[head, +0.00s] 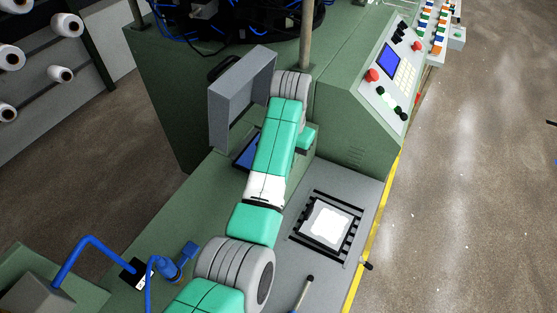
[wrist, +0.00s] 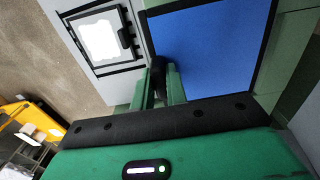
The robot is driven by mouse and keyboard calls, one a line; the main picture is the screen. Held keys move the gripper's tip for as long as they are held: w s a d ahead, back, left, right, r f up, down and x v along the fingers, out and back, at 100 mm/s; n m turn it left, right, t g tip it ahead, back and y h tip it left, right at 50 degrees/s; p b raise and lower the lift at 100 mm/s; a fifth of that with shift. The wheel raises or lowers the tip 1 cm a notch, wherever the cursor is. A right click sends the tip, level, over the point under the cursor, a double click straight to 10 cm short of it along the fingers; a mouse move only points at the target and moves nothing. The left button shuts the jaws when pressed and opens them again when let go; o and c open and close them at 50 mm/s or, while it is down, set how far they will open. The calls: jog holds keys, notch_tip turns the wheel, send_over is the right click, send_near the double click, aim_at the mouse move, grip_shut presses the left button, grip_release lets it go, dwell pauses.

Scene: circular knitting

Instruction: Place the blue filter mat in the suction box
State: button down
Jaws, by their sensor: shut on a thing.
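The blue filter mat (wrist: 215,48) fills the upper right of the wrist view as a flat blue sheet with a black frame. A dark blue part of it (head: 246,150) shows in the head view, left of my arm and below a grey upright panel (head: 240,95). My gripper (wrist: 162,75) is shut on a black grip piece at the mat's edge. My arm hides the gripper's fingertips and most of the mat in the head view. The grey panel may be the suction box's open lid; I cannot tell whether the mat is inside the box or above it.
A white patch lies in a slatted black frame (head: 349,246) on the grey plate to the right. A control panel (head: 390,75) stands behind it. Blue hose (head: 85,240) and a blue fitting (head: 172,270) are at the lower left.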

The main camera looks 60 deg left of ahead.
jog(key=a, duration=0.1)
jog(key=a+b, duration=0.1)
jog(key=a, duration=0.1)
jog(key=w+a+b, duration=0.1)
jog(key=a, duration=0.1)
jog(key=shift+a+f, duration=0.1)
jog(key=shift+f, duration=0.15)
jog(key=shift+w+a+r+b, duration=0.1)
jog(key=shift+w+a+b, duration=0.05)
jog(key=shift+a+b, duration=0.3)
jog(key=shift+a, duration=0.1)
jog(key=shift+f+b, duration=0.8)
jog(key=shift+f, duration=1.15)
jog(key=c, duration=1.4)
grip_release()
jog(key=shift+r, duration=0.15)
notch_tip(320, 180, up, 12)
jog(key=p, duration=0.3)
jog(key=shift+p, duration=0.35)
